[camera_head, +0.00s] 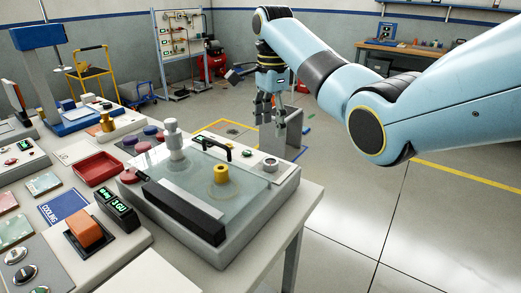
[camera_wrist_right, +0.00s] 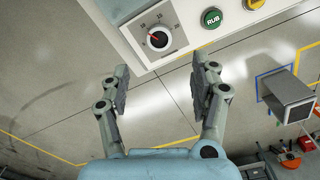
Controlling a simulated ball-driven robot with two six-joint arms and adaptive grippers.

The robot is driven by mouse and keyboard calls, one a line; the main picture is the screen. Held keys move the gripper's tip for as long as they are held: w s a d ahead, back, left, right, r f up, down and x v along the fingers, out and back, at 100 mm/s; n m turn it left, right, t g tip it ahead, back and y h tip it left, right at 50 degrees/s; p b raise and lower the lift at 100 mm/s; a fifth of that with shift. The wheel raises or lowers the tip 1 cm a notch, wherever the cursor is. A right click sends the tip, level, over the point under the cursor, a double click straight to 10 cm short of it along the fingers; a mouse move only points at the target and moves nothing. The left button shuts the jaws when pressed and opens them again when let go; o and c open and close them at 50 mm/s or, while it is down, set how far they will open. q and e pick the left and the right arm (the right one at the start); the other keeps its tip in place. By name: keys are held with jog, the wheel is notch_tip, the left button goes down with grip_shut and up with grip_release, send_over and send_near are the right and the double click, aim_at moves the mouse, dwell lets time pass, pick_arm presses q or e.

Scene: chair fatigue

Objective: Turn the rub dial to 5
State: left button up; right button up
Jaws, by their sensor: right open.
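The rub dial (camera_wrist_right: 158,37) is a round silver knob with a red pointer on a white panel in the right wrist view. Numbers are printed around it, small and hard to read; the pointer aims toward the upper left in that view. In the head view the dial (camera_head: 270,164) sits at the right end of the grey rub tester (camera_head: 262,190). My right gripper (camera_head: 269,117) hangs above and behind the dial, fingers pointing down, clear of it. In the right wrist view the gripper (camera_wrist_right: 161,88) is open and empty, with the dial beyond its fingertips. My left gripper does not show.
A green RUB button (camera_wrist_right: 211,17) is beside the dial. A red tray (camera_head: 97,169) and an orange block (camera_head: 85,231) are left. Open floor lies right of the table.

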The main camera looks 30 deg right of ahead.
send_over(270, 161)
notch_tip(270, 161, down, 6)
jog(key=shift+s+r, duration=0.1)
jog(key=shift+s, duration=0.05)
notch_tip(270, 161, down, 3)
jog(key=shift+f, duration=0.9)
jog(key=shift+c, duration=0.4)
jog(key=c, duration=0.4)
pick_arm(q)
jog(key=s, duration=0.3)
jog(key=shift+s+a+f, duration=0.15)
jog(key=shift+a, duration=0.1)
pick_arm(e)
jog(key=c, duration=0.7)
